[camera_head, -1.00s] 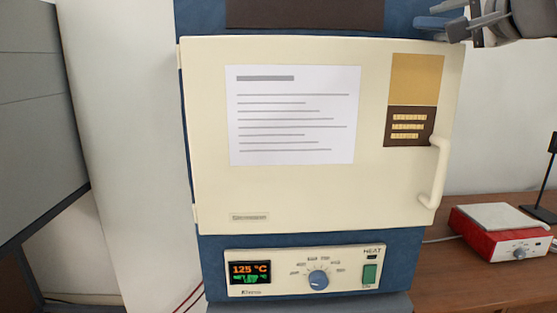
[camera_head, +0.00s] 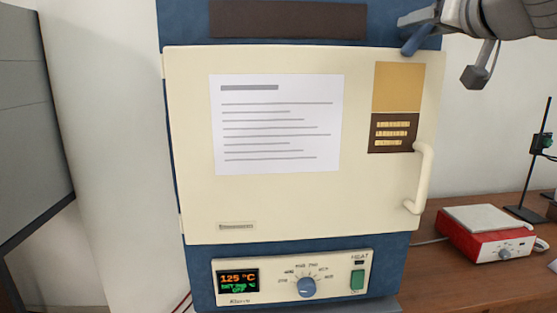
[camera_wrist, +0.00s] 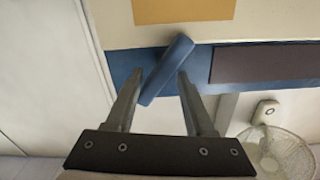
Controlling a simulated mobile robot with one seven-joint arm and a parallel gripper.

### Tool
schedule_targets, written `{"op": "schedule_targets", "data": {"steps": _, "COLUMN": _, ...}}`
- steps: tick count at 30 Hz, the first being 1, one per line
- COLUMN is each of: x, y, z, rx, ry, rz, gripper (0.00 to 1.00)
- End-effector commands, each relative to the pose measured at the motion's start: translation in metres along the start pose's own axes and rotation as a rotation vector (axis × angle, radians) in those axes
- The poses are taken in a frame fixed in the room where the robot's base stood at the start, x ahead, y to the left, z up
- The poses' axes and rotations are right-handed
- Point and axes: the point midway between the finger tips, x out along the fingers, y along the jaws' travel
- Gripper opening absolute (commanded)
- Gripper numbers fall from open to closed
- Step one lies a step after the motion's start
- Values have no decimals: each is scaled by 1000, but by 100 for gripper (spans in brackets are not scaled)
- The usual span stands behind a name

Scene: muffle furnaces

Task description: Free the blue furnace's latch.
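The blue furnace (camera_head: 172,130) stands upright with its cream door (camera_head: 200,205) closed. A short blue latch bar (camera_head: 416,40) sits at the furnace's upper right, above the door's top edge, and slants down to the left. In the wrist view the blue latch bar (camera_wrist: 168,70) lies slanted between the two grey fingers of my gripper (camera_wrist: 160,73). The fingers are apart, one on each side of the bar. I cannot tell whether either touches it. In the head view my gripper (camera_head: 449,46) comes in from the upper right. The latch's pivot is not clear.
The door's cream handle (camera_head: 424,178) is on its right side. The panel below shows 125 °C (camera_head: 238,279). A red hotplate (camera_head: 488,238) and a dark stand (camera_head: 535,165) are on the wooden bench (camera_head: 445,275) at right. A fan (camera_wrist: 280,152) shows in the wrist view.

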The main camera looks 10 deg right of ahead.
Motion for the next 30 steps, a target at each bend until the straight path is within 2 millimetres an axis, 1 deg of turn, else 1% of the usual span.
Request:
{"op": "schedule_targets", "data": {"steps": 5, "x": 0, "y": -4, "z": -1, "rx": -174, "ry": -1, "rz": -2, "gripper": 52}}
{"op": "schedule_targets", "data": {"steps": 6, "x": -12, "y": -1, "z": -1, "rx": -169, "ry": 4, "rz": 1, "gripper": 52}}
{"op": "schedule_targets", "data": {"steps": 9, "x": -33, "y": -1, "z": 0, "rx": -166, "ry": 3, "rz": 1, "gripper": 52}}
{"op": "schedule_targets", "data": {"steps": 30, "x": -173, "y": -2, "z": -1, "rx": -164, "ry": 5, "rz": 1, "gripper": 52}}
